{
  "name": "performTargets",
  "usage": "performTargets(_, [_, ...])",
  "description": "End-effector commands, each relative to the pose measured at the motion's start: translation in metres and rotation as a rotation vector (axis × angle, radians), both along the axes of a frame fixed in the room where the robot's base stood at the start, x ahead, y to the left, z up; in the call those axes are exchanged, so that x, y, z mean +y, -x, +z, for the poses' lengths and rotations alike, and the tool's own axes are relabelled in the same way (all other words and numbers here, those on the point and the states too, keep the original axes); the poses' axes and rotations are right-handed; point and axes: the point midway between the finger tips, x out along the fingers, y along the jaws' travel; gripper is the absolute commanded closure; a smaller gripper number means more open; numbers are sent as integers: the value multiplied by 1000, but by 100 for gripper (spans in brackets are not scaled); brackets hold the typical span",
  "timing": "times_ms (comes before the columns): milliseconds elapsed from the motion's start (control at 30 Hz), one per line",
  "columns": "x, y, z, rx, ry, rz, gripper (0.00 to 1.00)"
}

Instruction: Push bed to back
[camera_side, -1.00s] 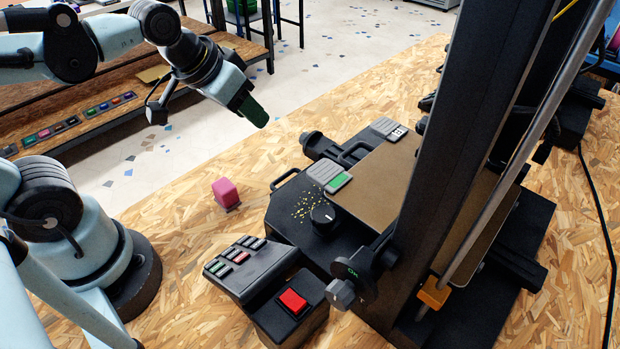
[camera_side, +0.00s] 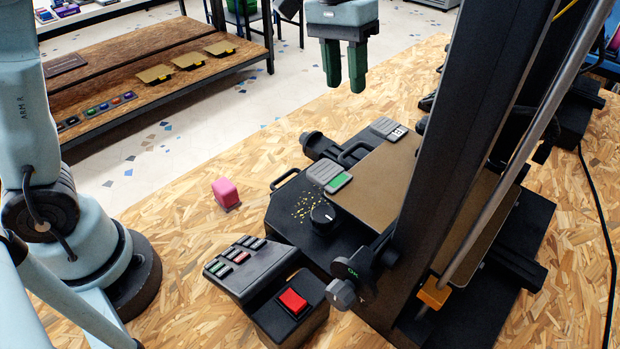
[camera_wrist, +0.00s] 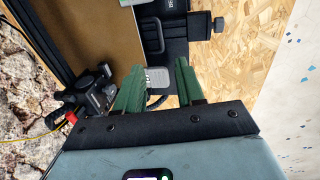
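The bed (camera_side: 381,188) is a flat tan plate on the black printer base, reaching behind the dark upright frame. It also shows in the wrist view (camera_wrist: 108,40), left of my gripper's fingers. My gripper (camera_side: 345,86) hangs above the far side of the printer, with its two green fingers pointing down. In the wrist view my gripper (camera_wrist: 156,78) has its fingers apart with nothing between them. It touches neither the bed nor the printer. The bed's far right part is hidden behind the upright (camera_side: 478,130).
A shelf (camera_side: 150,75) stands behind. The table left of the printer is mostly clear.

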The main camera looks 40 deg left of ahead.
Motion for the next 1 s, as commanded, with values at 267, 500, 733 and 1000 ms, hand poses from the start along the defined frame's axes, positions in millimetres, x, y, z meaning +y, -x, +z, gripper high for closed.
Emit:
performTargets(267, [-6, 0, -32, -1, 1, -3, 62])
performTargets(500, [-13, 0, -72, -1, 2, -2, 62])
performTargets(733, [-18, 0, -103, -2, 2, -3, 62])
performTargets(1000, [-21, 0, -116, -2, 2, -2, 62])
